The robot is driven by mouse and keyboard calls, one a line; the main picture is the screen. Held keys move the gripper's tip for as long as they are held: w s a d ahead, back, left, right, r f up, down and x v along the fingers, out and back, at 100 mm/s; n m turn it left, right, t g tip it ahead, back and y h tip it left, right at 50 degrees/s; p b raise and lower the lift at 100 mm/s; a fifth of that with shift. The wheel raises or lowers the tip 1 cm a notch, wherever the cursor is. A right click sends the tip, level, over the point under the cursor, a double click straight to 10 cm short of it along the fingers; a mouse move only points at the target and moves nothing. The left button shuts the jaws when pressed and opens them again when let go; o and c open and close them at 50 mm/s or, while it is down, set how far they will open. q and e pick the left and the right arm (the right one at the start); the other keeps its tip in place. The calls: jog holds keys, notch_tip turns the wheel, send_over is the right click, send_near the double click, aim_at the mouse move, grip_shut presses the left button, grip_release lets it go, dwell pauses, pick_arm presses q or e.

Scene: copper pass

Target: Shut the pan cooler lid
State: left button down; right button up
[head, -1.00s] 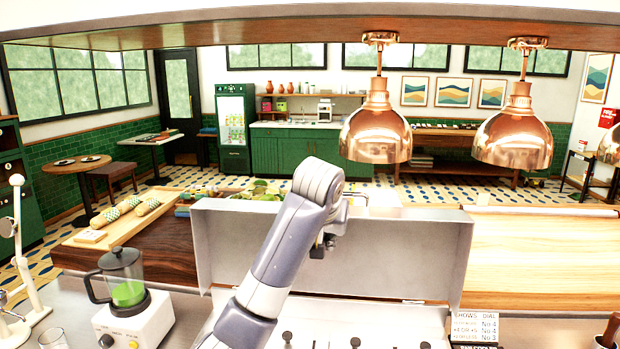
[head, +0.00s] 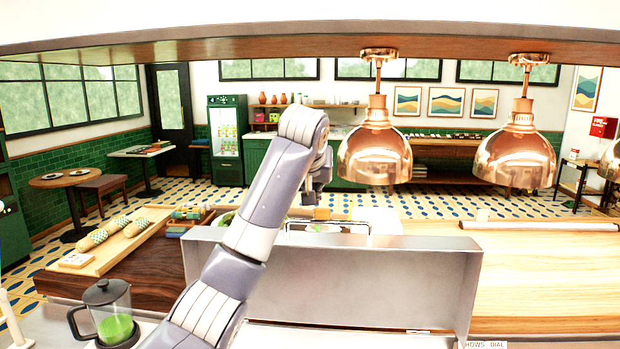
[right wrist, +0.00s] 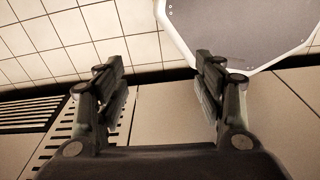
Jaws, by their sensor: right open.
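The pan cooler lid (head: 385,285) is a wide grey metal panel that stands raised in the head view, hinged along its lower edge. A bar handle (head: 368,228) shows at its top edge. My left arm crosses in front of the lid's left part and reaches above its top edge. My left gripper (head: 318,188) points down near the handle, at the lid's far side; its fingertips are too small and covered to tell whether they touch it. My right gripper (right wrist: 165,75) is open and empty in the right wrist view, away from the lid.
A wooden tray (head: 110,255) with patterned rolls lies left of the lid. Copper lamps (head: 375,150) hang above the counter. A pale wooden board (head: 540,275) lies right. Cabinet fronts (right wrist: 180,125) are near my right gripper.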

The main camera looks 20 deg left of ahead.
aim_at(311, 235)
pick_arm(q)
jog(key=f+p, duration=0.3)
jog(key=f, duration=0.1)
jog(key=shift+w+a, duration=0.25)
jog(key=shift+a, duration=0.05)
jog(key=shift+s+d+p, duration=0.1)
jog(key=shift+s+p, duration=0.1)
jog(key=shift+p, duration=0.15)
jog(key=shift+w+a+f, duration=0.1)
jog(key=shift+a+f, duration=0.1)
jog(key=shift+f, duration=0.05)
jog(key=shift+d+r, duration=0.1)
pick_arm(e)
jog(key=r, duration=0.1)
jog(key=s+r, duration=0.1)
jog(key=r, duration=0.2)
jog(key=shift+s+d+r, duration=0.2)
jog(key=shift+s, duration=0.1)
